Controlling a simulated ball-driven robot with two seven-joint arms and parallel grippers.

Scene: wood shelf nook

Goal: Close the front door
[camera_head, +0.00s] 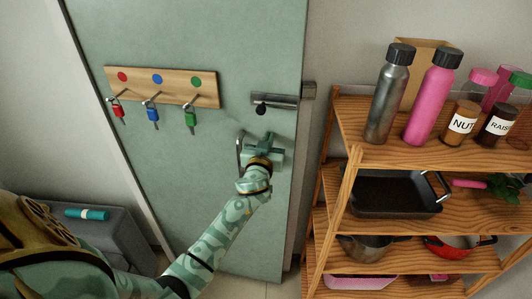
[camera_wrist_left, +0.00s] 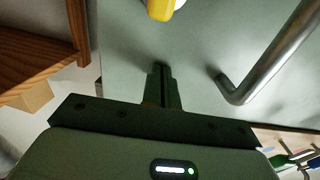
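The front door (camera_head: 200,45) is a pale green panel that fills the middle of the head view. Its right edge lies close to the wall; I cannot tell whether a small gap remains. A metal bolt (camera_head: 275,101) sits near that edge, roughly level with a catch (camera_head: 308,90) beyond it. My left gripper (camera_head: 268,140) is against or just in front of the door, below the bolt and right of the bar handle (camera_head: 240,152). In the left wrist view its fingers (camera_wrist_left: 162,75) are together and empty, with the handle (camera_wrist_left: 275,60) apart on the right. My right gripper is not seen.
A wooden shelf (camera_head: 385,155) with bottles, jars and pans stands close on the right. A grey bench (camera_head: 105,225) with a teal roll is at lower left. A yellow thing (camera_wrist_left: 165,8) tops the wrist view.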

